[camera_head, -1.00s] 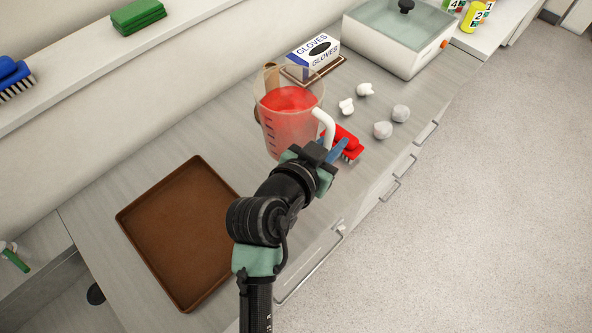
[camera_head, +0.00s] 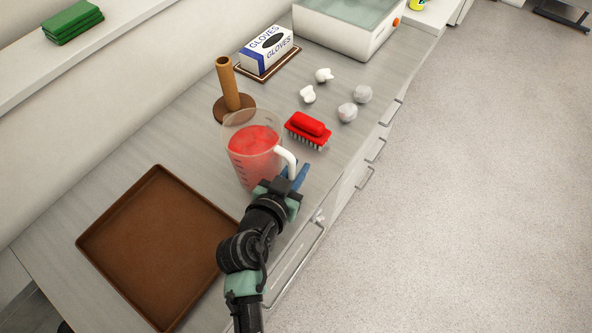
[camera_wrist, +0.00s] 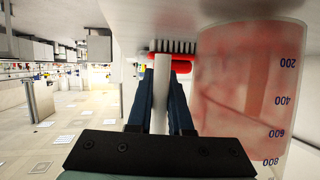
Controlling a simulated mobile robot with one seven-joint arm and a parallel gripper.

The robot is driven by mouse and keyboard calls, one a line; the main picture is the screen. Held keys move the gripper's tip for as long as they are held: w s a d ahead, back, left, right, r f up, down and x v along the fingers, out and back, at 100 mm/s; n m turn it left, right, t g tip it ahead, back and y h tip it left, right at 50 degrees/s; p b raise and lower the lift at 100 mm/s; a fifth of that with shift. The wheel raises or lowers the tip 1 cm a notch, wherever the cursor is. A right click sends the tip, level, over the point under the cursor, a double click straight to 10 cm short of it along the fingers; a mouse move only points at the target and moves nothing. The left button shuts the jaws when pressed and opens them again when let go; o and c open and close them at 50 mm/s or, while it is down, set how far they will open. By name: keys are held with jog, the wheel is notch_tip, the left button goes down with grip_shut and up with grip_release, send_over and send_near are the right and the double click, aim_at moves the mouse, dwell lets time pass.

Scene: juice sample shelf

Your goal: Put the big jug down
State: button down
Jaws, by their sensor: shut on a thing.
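The big jug (camera_head: 252,150) is clear with a white handle and holds red liquid. It is upright over the counter, between the brown tray and the red brush; I cannot tell whether its base touches the counter. My gripper (camera_head: 296,177) is shut on the jug's white handle. In the wrist view, the blue fingers of my gripper (camera_wrist: 161,100) close on both sides of the handle, and the jug (camera_wrist: 250,90) with its volume marks fills the right side.
A brown tray (camera_head: 150,245) lies at the left. A wooden post on a round base (camera_head: 232,95) stands behind the jug. A red brush (camera_head: 308,130), several pale lumps (camera_head: 347,112) and a glove box (camera_head: 267,48) are beyond. The counter's front edge is close on the right.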

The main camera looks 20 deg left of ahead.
jog(key=shift+w+f, duration=0.1)
jog(key=shift+f, duration=0.3)
jog(key=c, duration=1.3)
grip_release()
jog(key=shift+f, duration=0.3)
jog(key=o, duration=0.5)
jog(key=shift+r, duration=0.1)
jog(key=shift+c, duration=0.2)
jog(key=shift+r, duration=0.1)
